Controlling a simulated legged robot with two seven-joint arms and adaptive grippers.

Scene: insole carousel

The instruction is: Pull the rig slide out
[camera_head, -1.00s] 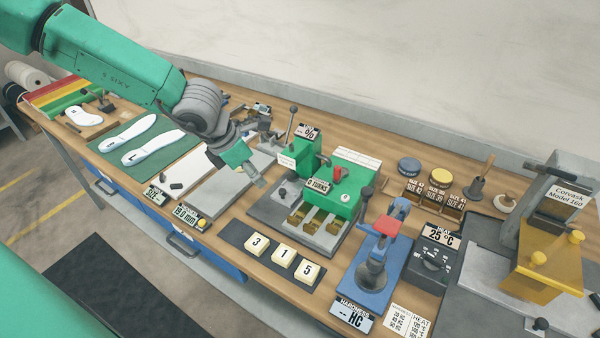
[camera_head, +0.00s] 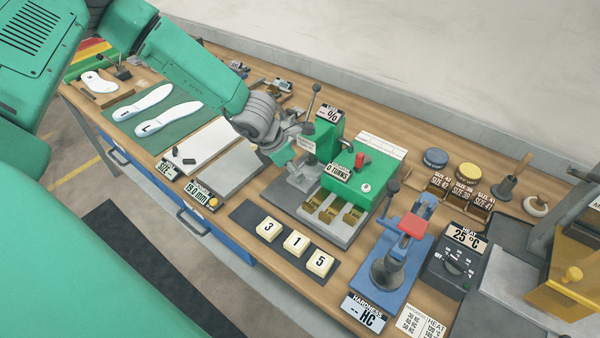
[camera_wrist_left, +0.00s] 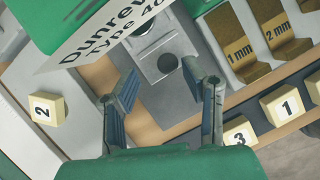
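The rig is a green machine (camera_head: 355,178) on a grey base, with a "0 TURNS" label and brass steps at its front. In the left wrist view a grey block (camera_wrist_left: 150,45) with a round dark knob or hole (camera_wrist_left: 167,62) lies under the rig's "Dunrew" sign (camera_wrist_left: 125,30); I cannot tell for sure whether this is the slide. My left gripper (camera_head: 296,172) is over the left end of the rig base. In the wrist view its two fingers (camera_wrist_left: 160,75) are apart, either side of the grey block's near end, with nothing visibly between them. My right gripper is out of view.
Brass steps (camera_wrist_left: 240,45) marked 1 mm and 2 mm stand right of the fingers. Number tiles (camera_head: 295,243) lie on a dark strip before the rig. A lever (camera_head: 312,100) rises behind the gripper. A blue press (camera_head: 395,250) stands to the right.

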